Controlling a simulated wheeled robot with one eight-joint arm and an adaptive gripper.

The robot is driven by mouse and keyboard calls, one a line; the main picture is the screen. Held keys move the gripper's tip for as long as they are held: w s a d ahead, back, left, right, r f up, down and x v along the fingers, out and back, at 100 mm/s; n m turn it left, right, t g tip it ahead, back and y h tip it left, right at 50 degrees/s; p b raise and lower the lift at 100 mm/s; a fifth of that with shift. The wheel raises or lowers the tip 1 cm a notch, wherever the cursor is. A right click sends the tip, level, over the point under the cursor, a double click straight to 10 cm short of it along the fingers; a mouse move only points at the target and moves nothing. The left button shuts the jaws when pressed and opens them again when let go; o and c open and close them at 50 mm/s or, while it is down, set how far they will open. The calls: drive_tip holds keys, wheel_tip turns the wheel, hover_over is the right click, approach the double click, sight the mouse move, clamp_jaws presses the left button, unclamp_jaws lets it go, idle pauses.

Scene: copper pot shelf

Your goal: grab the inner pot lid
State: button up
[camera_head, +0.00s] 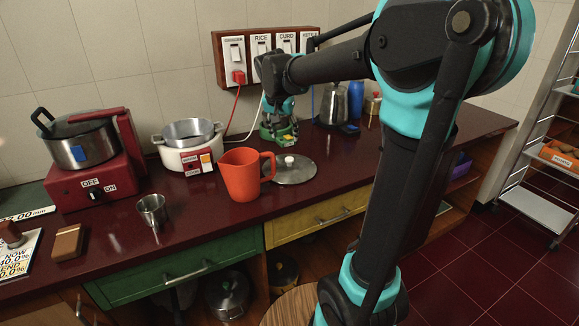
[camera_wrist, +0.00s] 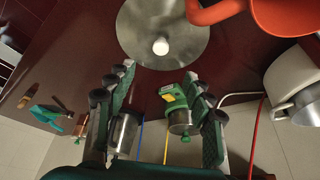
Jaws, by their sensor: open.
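The pot lid (camera_head: 292,169) is a flat steel disc with a white knob. It lies on the dark red counter, just right of the orange jug (camera_head: 242,173). In the wrist view the lid (camera_wrist: 163,28) is at the top, its knob pointing toward the camera. My gripper (camera_head: 278,132) hangs over the counter behind the lid. In the wrist view its two green-padded fingers (camera_wrist: 158,75) are spread apart, with nothing held between them. The fingertips lie short of the knob in that view and appear apart from the lid.
The orange jug (camera_wrist: 285,20) is close beside the lid. A white rice cooker (camera_head: 190,155) with a steel inner pot stands at left. A green-topped steel container (camera_wrist: 180,118) and a steel kettle (camera_head: 333,105) are near my gripper. Counter right of the lid is clear.

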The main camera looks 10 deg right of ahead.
sight(289, 159)
drive_tip(key=x, duration=1.4)
drive_tip(key=shift+w+f, duration=0.15)
drive_tip(key=shift+f, duration=0.2)
clamp_jaws()
